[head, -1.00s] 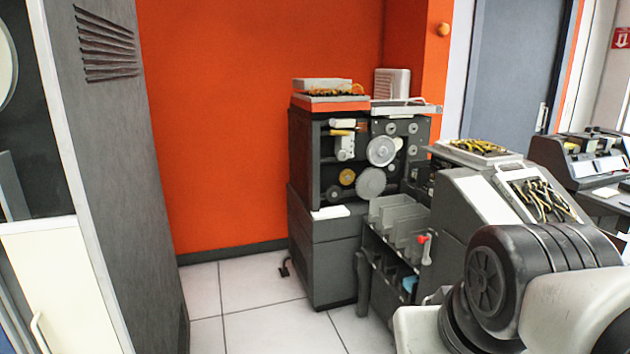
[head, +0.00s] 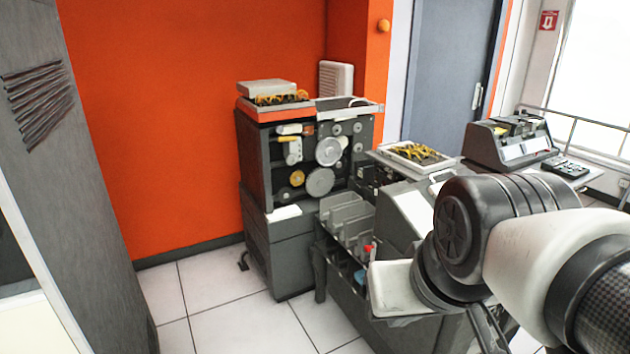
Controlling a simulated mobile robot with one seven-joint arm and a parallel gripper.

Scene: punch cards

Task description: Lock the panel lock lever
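A small red-tipped part (head: 369,249) shows at the front of the card machine, just left of my arm. It may be the panel lock lever, but most of it is hidden behind my arm and I cannot tell its position. The card machine (head: 262,150) is dark grey, with an open panel of wheels and gears and a row of grey card pockets (head: 345,222). My arm fills the lower right, in front of the machine's right part. My gripper is not clearly visible.
A grey cabinet (head: 75,190) stands close on the left. White tiled floor (head: 215,310) is free between it and the machine. A tray of yellow-black parts (head: 417,154) sits on the machine's right part. A desk machine (head: 510,143) stands behind at right.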

